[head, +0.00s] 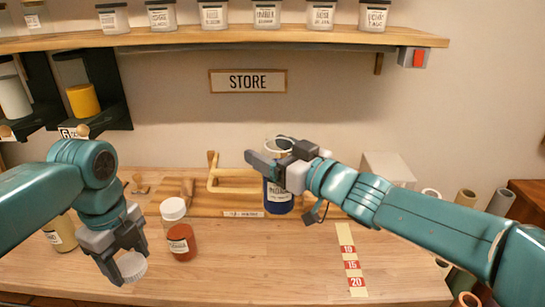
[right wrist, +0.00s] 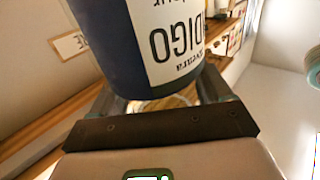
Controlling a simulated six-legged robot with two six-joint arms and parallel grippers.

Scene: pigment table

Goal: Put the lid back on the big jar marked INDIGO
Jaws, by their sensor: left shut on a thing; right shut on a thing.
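The big jar marked INDIGO (head: 279,198), dark blue with a white label, stands upright at the back middle of the table. My right gripper (head: 268,163) is shut on its upper part and hides much of it. In the right wrist view the jar (right wrist: 118,45) appears upside down between the fingers, with its label readable. Its rim shows just above the gripper in the head view, with no lid visible on it. My left gripper (head: 126,248) is shut on a white ribbed lid (head: 132,267), low over the front left of the table, well apart from the jar.
A red-orange jar with a white lid (head: 180,240) stands between my left gripper and the INDIGO jar. A yellowish jar (head: 60,232) is behind my left arm. A wooden frame (head: 225,184) lies left of the INDIGO jar. The front middle is clear, with a numbered strip (head: 351,262) further right.

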